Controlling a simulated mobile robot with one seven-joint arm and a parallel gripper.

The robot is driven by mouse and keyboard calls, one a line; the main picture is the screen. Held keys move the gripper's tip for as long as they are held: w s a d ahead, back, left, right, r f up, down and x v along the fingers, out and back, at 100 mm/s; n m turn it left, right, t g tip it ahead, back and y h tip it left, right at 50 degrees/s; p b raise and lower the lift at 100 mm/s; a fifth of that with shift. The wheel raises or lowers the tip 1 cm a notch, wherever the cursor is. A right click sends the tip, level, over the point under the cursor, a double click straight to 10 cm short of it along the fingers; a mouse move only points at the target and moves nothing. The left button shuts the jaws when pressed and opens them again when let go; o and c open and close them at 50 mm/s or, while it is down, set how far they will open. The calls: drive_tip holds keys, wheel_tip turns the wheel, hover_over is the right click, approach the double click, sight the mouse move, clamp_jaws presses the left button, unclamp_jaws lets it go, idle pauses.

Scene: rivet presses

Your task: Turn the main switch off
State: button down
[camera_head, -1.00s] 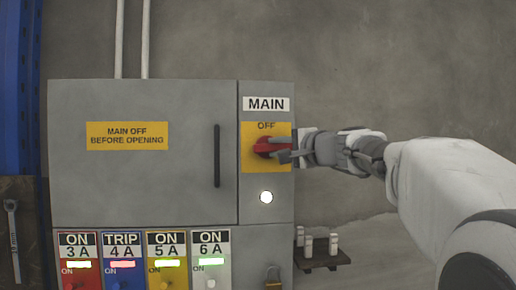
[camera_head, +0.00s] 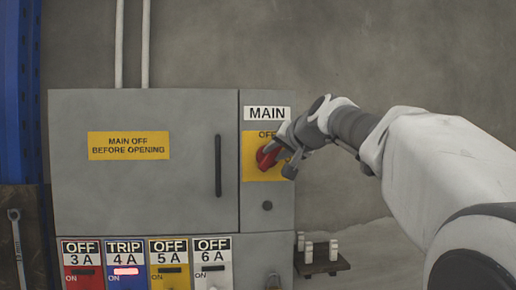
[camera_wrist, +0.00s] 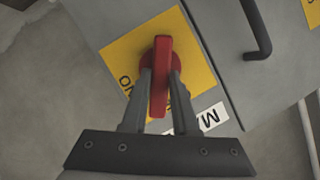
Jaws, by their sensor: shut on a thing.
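The main switch is a red rotary handle (camera_head: 267,156) on a yellow plate (camera_head: 258,172) under the MAIN label, on the right part of a grey cabinet. My gripper (camera_head: 282,158) comes in from the upper right and is shut on the red handle. In the wrist view the two fingers (camera_wrist: 160,100) sit on either side of the red handle (camera_wrist: 162,62). The handle is tilted in the head view, its upper end toward the right. The round lamp (camera_head: 267,206) below the plate is dark. My fingers partly cover the word OFF.
The cabinet door (camera_head: 150,190) with a black bar handle (camera_head: 218,166) is closed. Below it, breakers 3A, 5A and 6A read OFF, and 4A (camera_head: 125,262) reads TRIP with a red light. A small shelf (camera_head: 322,266) with white pieces is at lower right.

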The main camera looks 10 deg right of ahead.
drive_tip(key=shift+a+r+n+h+p, duration=0.1)
drive_tip(key=shift+a+n+h+p, duration=0.2)
drive_tip(key=shift+n+h+p, duration=0.65)
drive_tip(key=shift+a+r+n+h+p, duration=0.1)
drive_tip(key=shift+a+n+h+p, duration=0.15)
drive_tip(key=shift+n+h, duration=0.75)
drive_tip(key=shift+f+n+g+y, duration=0.1)
drive_tip(key=shift+n+g+y, duration=0.25)
drive_tip(key=shift+n, duration=0.1)
drive_tip(key=c, duration=0.7)
unclamp_jaws()
drive_tip(key=b+v, duration=0.2)
drive_tip(key=v, duration=1.5)
drive_tip(key=shift+s, duration=0.25)
